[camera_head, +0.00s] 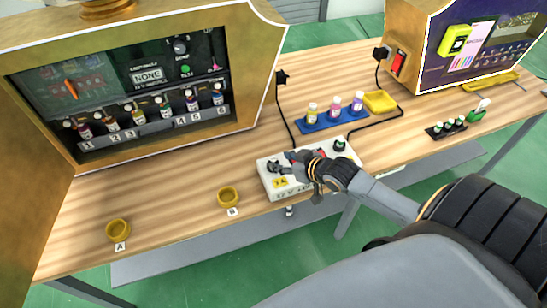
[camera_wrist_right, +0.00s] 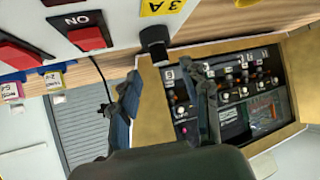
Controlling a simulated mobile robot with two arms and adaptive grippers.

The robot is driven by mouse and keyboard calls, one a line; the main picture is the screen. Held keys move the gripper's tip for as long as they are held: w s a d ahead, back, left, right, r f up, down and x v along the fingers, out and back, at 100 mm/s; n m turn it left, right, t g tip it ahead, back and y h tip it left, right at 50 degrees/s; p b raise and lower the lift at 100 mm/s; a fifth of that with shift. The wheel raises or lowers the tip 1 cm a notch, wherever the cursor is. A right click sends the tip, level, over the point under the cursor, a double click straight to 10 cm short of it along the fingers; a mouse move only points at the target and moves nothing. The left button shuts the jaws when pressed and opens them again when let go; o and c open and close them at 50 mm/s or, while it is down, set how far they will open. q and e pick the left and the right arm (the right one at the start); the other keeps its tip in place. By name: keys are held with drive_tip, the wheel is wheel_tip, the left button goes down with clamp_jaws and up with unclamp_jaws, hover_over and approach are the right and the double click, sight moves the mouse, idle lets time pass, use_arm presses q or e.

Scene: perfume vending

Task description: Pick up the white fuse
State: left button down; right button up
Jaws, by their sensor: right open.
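I cannot clearly make out a white fuse in either view. A black round cap (camera_wrist_right: 155,42) stands on the box just beyond the fingertips, near a yellow "3 A" label (camera_wrist_right: 161,6). My left gripper is not in view.
A vending cabinet (camera_head: 150,148) with several bottles stands at left, another machine (camera_head: 430,60) at back right. A blue tray (camera_head: 331,121) with three bottles and a yellow dish (camera_head: 380,101) lie behind the box. Yellow cups (camera_head: 118,229) sit front left. Black cables cross the table.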

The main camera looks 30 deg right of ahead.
sight(275, 160)
drive_tip(key=x, duration=0.4)
drive_tip(key=shift+s, duration=0.1)
clamp_jaws()
drive_tip(key=shift+r, duration=0.15)
